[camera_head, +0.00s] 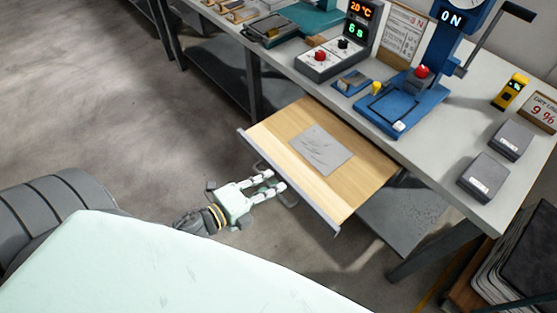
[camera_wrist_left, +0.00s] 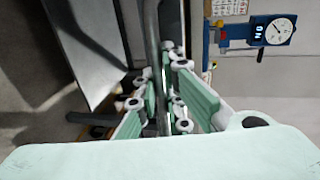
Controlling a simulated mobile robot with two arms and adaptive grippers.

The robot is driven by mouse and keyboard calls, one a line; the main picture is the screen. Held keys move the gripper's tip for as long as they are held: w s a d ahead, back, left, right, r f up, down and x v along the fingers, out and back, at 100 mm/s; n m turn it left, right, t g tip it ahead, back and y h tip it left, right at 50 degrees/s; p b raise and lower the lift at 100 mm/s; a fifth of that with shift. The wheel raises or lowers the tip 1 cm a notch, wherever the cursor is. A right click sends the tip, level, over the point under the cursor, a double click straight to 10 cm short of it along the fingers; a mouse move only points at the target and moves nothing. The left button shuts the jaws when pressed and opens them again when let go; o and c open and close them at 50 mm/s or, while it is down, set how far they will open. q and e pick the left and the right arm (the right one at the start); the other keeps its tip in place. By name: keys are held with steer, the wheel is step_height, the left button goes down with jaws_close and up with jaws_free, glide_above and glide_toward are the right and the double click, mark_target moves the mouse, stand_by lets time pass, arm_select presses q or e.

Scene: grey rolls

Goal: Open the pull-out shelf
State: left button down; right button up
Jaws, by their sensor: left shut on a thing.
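The pull-out shelf (camera_head: 350,195) is a light wooden board with a grey front edge, extending well out from under the workbench in the head view. A grey sheet (camera_head: 321,150) lies on it. A dark bar handle (camera_head: 262,166) is on its front edge. My left gripper (camera_head: 275,184) is at the front edge, its fingers shut on the handle. In the left wrist view the handle bar (camera_wrist_left: 153,45) runs down between the pale green fingers (camera_wrist_left: 163,105). My right gripper is in neither view.
The grey workbench (camera_head: 465,130) holds a blue press (camera_head: 400,105), a control box (camera_head: 330,60) and two dark grey boxes (camera_head: 483,177). A bench leg (camera_head: 410,262) stands right of the shelf. Stacked dark sheets (camera_head: 520,250) are at the lower right. The floor left of the shelf is clear.

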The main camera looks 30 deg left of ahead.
arm_select(q)
steer(key=shift+s+a, duration=0.15)
steer(key=shift+s, duration=0.2)
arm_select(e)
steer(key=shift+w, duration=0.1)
arm_select(q)
steer(key=c, duration=2.1)
jaws_free()
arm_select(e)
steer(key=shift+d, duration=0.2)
arm_select(q)
steer(key=v, duration=1.2)
steer(key=shift+f, duration=0.1)
